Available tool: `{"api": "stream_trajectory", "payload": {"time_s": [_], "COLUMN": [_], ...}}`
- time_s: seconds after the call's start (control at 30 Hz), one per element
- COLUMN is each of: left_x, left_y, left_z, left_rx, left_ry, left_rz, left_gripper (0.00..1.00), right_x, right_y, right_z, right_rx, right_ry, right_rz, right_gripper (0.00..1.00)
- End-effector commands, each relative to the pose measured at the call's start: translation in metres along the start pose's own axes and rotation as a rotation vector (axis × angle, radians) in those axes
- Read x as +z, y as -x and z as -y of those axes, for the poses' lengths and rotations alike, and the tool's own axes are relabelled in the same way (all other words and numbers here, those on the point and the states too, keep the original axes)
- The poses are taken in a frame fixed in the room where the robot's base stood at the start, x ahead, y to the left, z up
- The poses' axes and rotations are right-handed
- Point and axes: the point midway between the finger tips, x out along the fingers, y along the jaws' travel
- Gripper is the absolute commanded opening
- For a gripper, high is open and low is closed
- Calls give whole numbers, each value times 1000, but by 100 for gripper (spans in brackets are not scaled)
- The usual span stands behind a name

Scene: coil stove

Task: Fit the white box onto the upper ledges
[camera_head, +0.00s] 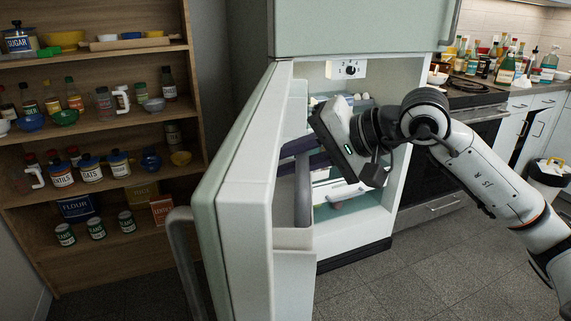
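The fridge (385,75) stands open, its pale green door (245,150) swung toward me on the left. My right arm reaches in from the right, and its dark hand (345,145) is inside the opening. I cannot clearly make out the white box; the hand and door cover much of the interior. The upper ledges cannot be picked out either. Dark bluish bars (301,146) show beside the hand. My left gripper is not in view.
A white dial unit (346,69) hangs at the fridge's top. Small pale items (362,98) and food below show inside. A door bin (293,239) juts out at the opening. A stocked wooden shelf (110,140) stands left; the stove (455,130) is right. The front floor is clear.

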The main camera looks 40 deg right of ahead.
Motion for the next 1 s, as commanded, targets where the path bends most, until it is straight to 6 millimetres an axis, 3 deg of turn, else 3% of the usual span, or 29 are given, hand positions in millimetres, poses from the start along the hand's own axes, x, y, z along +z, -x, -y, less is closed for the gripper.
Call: {"api": "stream_trajectory", "payload": {"time_s": [0.1,0.33,0.37,0.4,0.77,1.0], "left_x": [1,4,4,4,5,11], "left_y": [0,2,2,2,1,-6], "left_z": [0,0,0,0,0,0], "left_rx": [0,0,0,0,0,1], "left_ry": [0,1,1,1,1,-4], "left_rz": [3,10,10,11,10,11], "left_gripper": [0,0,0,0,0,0], "right_x": [2,2,2,2,2,3], "right_y": [-6,-6,-6,-6,-4,22], "right_z": [-10,-11,-11,-11,-12,-14], "right_rx": [-2,-2,-1,-1,0,1], "right_ry": [-1,1,1,1,1,2], "right_rz": [-1,-3,-2,-2,-2,-3], "right_gripper": [0,0,20,24,24,24]}}
